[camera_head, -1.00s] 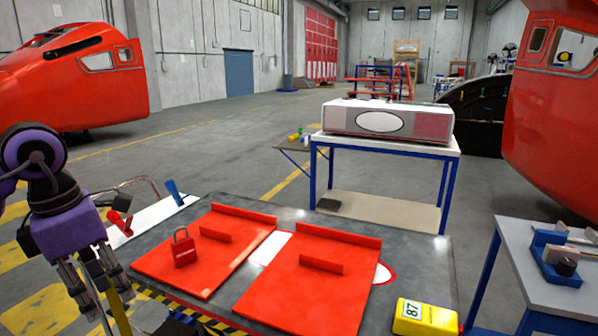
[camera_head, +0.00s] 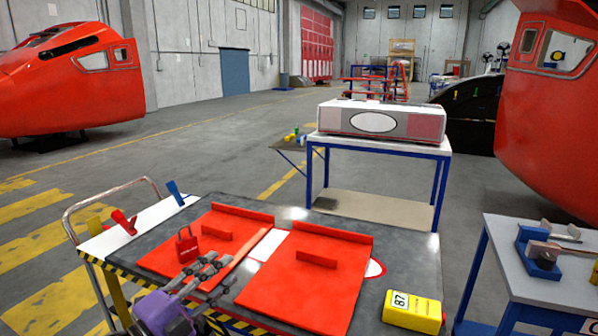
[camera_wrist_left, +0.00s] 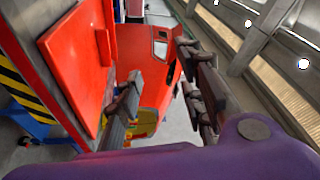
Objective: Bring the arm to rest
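My left gripper (camera_head: 214,268) is at the lower middle of the head view, in front of the near edge of the dark work cart (camera_head: 402,258). Its purple body is at the bottom edge and its grey fingers point up and to the right. In the left wrist view the fingers (camera_wrist_left: 160,72) stand apart with nothing between them, so it is open and empty. In the head view the fingers overlap the near edge of the left red panel (camera_head: 165,260); I cannot tell whether they touch it. My right gripper is in neither view.
A yellow box marked 87 (camera_head: 412,311) is at the cart's right. Red and blue clamps (camera_head: 124,222) are at the left. A blue-legged table (camera_head: 380,144) stands behind.

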